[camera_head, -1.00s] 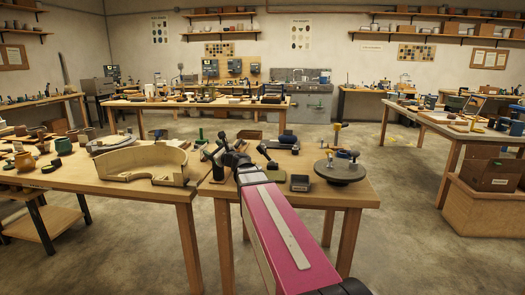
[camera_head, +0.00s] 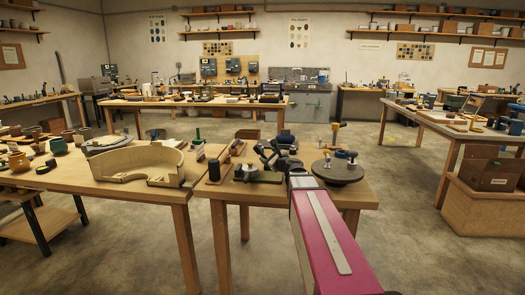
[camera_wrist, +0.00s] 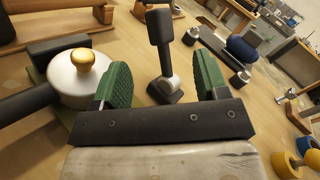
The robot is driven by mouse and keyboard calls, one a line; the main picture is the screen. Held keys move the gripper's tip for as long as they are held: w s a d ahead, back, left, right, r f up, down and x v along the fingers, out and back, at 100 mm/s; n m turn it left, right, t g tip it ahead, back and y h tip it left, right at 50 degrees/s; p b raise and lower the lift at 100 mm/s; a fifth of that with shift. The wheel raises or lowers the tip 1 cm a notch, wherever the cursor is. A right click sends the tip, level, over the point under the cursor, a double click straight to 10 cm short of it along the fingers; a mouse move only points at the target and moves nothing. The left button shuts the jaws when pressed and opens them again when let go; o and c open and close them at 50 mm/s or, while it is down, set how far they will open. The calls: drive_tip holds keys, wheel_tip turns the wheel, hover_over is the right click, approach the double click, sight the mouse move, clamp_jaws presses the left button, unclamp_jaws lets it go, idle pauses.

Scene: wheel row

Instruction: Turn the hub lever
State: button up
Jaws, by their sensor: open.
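In the wrist view my gripper (camera_wrist: 163,78) is open, with its two green pads apart and nothing held between them. A black upright lever (camera_wrist: 161,45) with a grey pivot and dark foot shows in the gap, beyond the fingertips. To the left is a white round hub (camera_wrist: 80,82) with a gold knob on top and a black bar running out to the left, close to the left pad. I cannot tell for certain which of these two is the hub lever. In the head view my arm reaches over the right-hand bench, and its fingertips are hard to make out.
The wooden bench (camera_head: 220,190) also holds a dark round turntable (camera_head: 338,174) to the right of my arm. A curved tan tray (camera_head: 138,168) sits on the bench to the left. In the wrist view a dark blue rounded thing (camera_wrist: 241,48) lies beyond the right pad.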

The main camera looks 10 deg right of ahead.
sight(260, 150)
drive_tip(key=x, duration=1)
clamp_jaws()
drive_tip(key=shift+s+d+r+m+t, duration=0.25)
drive_tip(key=shift+d+r+m+t, duration=0.15)
drive_tip(key=shift+d+m+t, duration=0.45)
drive_tip(key=shift+s+d+r+m+t, duration=0.25)
drive_tip(key=shift+d+r+m+t, duration=0.3)
drive_tip(key=shift+m, duration=0.5)
unclamp_jaws()
drive_tip(key=shift+d+f, duration=0.1)
drive_tip(key=shift+s+d+f, duration=0.1)
drive_tip(key=shift+s+d, duration=0.1)
drive_tip(key=shift+s, duration=0.4)
drive_tip(key=r+v, duration=0.2)
drive_tip(key=v, duration=0.9)
drive_tip(key=shift+s+d+r, duration=0.2)
drive_tip(key=shift+s+d, duration=0.1)
drive_tip(key=shift+s, duration=0.2)
